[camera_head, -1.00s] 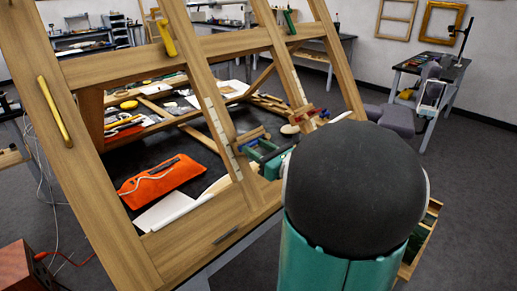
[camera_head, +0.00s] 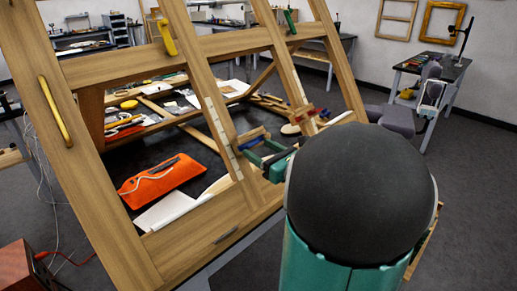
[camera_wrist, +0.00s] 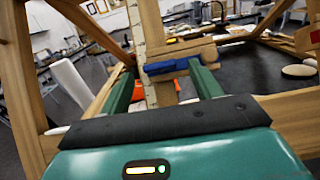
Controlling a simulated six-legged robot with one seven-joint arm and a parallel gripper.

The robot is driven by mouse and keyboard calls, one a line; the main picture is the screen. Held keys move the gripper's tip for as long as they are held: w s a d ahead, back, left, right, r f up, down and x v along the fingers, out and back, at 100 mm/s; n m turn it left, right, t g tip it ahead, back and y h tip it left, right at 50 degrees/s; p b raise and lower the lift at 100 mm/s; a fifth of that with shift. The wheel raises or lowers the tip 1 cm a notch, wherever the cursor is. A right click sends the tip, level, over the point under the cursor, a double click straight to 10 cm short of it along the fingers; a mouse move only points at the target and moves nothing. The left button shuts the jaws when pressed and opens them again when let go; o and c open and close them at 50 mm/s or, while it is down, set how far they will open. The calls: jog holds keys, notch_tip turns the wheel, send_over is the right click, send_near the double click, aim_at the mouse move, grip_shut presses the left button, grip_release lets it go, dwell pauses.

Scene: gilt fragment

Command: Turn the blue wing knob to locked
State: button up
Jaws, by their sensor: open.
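The blue wing knob (camera_wrist: 166,67) shows in the wrist view, lying nearly level across the picture in front of a wooden block on the frame. My gripper (camera_wrist: 160,72) is open, with one green finger to the left of the knob and one to the right. I cannot tell whether either finger touches it. In the head view my gripper (camera_head: 262,153) is at the wooden block (camera_head: 252,136) on the slanted frame's middle bar. The knob is too small and hidden there to make out. I see no readable locked mark.
The slanted wooden frame (camera_head: 105,190) has open bays and crossing bars around my gripper. A yellow handle (camera_head: 54,111) is on the left bar. An orange pouch (camera_head: 162,182) lies behind the frame.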

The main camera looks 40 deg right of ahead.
jog(key=s, duration=1.2)
jog(key=shift+s+f, duration=0.15)
jog(key=shift+f, duration=0.2)
jog(key=shift+d, duration=0.1)
jog(key=w+a+f+n+g+y, duration=0.1)
jog(key=w+a+n+g+y, duration=0.15)
jog(key=a+n+y, duration=0.4)
jog(key=w+a+f+n+g+y, duration=0.1)
jog(key=w+a+n+g, duration=0.2)
jog(key=a, duration=0.6)
jog(key=s+a+n+g+h, duration=0.3)
jog(key=a+n, duration=0.4)
jog(key=n, duration=0.6)
jog(key=s+a+n+g+h, duration=0.3)
jog(key=a+n, duration=0.5)
jog(key=n, duration=0.5)
jog(key=shift+s+a+f+g+h, duration=0.15)
jog(key=shift+a+f+g+h, duration=0.1)
jog(key=shift+g+h, duration=0.6)
jog(key=shift+n, duration=0.25)
